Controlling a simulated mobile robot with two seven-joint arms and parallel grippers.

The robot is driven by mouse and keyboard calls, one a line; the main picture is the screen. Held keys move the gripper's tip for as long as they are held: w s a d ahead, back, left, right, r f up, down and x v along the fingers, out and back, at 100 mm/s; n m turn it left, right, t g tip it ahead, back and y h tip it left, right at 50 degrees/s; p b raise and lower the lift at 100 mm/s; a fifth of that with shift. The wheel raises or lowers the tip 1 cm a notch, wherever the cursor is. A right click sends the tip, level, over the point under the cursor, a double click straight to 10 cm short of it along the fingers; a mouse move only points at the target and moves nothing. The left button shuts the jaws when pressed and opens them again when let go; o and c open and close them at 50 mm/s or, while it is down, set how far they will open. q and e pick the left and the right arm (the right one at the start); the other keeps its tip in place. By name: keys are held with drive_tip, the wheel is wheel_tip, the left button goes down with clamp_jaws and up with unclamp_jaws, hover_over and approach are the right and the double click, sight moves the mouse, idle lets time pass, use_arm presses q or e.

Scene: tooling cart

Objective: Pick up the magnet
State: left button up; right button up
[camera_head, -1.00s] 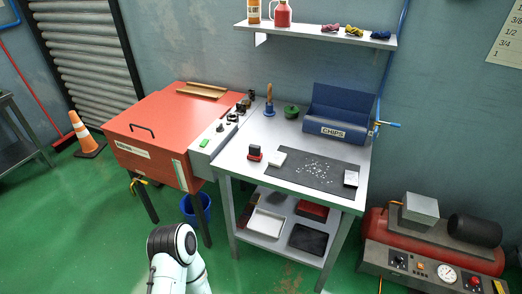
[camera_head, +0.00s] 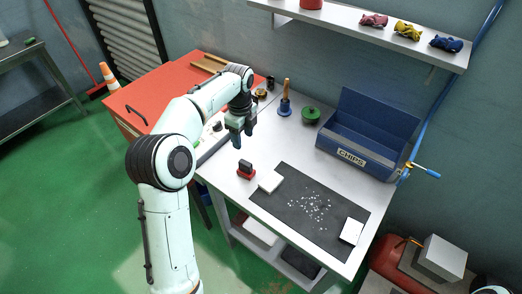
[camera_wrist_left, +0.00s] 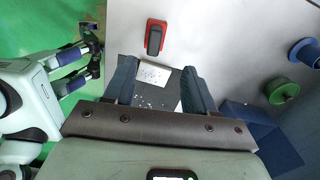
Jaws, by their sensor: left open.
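The magnet (camera_head: 246,169), a small red block with a black handle on top, stands upright on the grey bench top, left of the dark mat. It also shows in the left wrist view (camera_wrist_left: 156,37), beyond my fingertips. My left gripper (camera_head: 240,137) is above the bench, up and slightly left of the magnet in the head view, pointing down. Its two blue fingers are spread and empty in the left wrist view (camera_wrist_left: 160,88). My right gripper (camera_wrist_left: 88,62) shows at the left of the wrist view over the green floor, its fingers apart.
The dark mat (camera_head: 290,222) carries scattered bright chips and white blocks, one (camera_head: 270,181) close beside the magnet. A wooden-handled blue tool (camera_head: 285,100), a green round item (camera_head: 311,114) and the blue CHIPS bin (camera_head: 352,155) stand behind. A red cabinet (camera_head: 160,92) adjoins the bench.

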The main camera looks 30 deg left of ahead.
use_arm(q)
drive_tip(key=b, duration=0.1)
hover_over(245, 162)
drive_tip(key=f, duration=0.6)
drive_tip(key=shift+a+f, duration=0.4)
drive_tip(key=shift+f, duration=0.5)
drive_tip(key=f, duration=0.5)
drive_tip(key=shift+d+b, duration=0.4)
use_arm(e)
drive_tip(key=s+f, duration=0.2)
drive_tip(key=shift+s+f, duration=0.15)
drive_tip(key=shift+s, duration=0.2)
use_arm(q)
clamp_jaws()
